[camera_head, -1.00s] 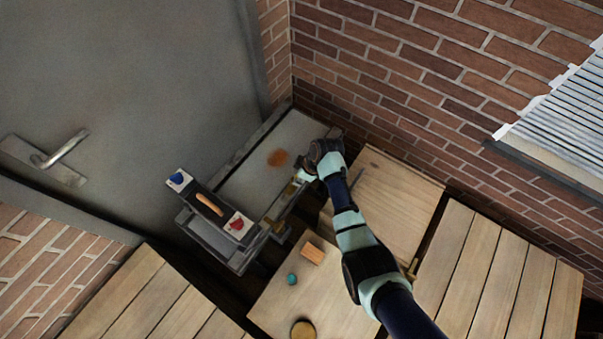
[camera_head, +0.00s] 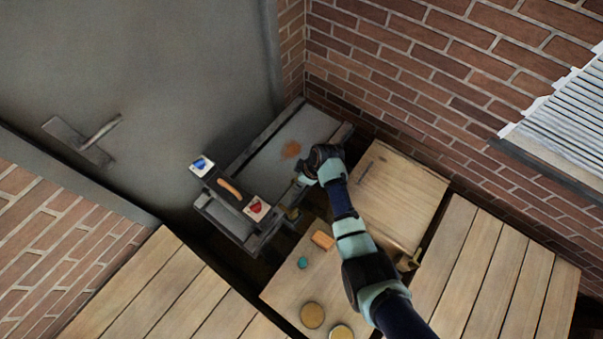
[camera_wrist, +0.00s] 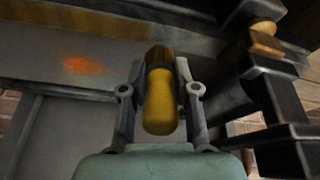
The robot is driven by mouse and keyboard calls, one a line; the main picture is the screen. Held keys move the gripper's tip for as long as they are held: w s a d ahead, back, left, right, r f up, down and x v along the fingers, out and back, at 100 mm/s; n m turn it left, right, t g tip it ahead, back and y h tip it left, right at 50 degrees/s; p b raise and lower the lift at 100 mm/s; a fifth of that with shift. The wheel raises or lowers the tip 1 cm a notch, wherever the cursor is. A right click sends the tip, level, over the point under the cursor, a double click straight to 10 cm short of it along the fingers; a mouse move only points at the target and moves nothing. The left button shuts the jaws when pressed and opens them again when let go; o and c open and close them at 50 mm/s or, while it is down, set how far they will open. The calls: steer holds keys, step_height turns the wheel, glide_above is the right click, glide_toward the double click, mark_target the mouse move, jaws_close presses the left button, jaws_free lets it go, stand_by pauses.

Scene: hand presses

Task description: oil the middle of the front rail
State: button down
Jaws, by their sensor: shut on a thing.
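My gripper (camera_wrist: 160,85) is shut on a yellow, rounded, bottle-like thing with a brown end, which I take to be the oiler (camera_wrist: 160,100). In the head view my gripper (camera_head: 318,165) is over the right long side of the grey press bed (camera_head: 262,160), and the oiler is too small to make out. An orange-brown patch (camera_head: 291,149) marks the bed; it also shows at left in the wrist view (camera_wrist: 83,65). A long grey rail (camera_wrist: 60,36) crosses behind the oiler. I cannot tell whether the oiler touches it, or surely whether it is the front rail.
A dark bar with blue (camera_head: 202,165) and red (camera_head: 256,208) ended blocks and a wooden grip (camera_head: 229,188) spans the bed's near end. A near table (camera_head: 295,285) holds an orange block (camera_head: 323,240), a teal thing and round discs.

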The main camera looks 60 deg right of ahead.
steer(key=shift+d+r+p, duration=0.1)
steer(key=shift+r+p, duration=0.25)
steer(key=shift+r, duration=0.4)
step_height(320, 180, up, 4)
steer(key=p, duration=0.4)
steer(key=shift+r, duration=0.15)
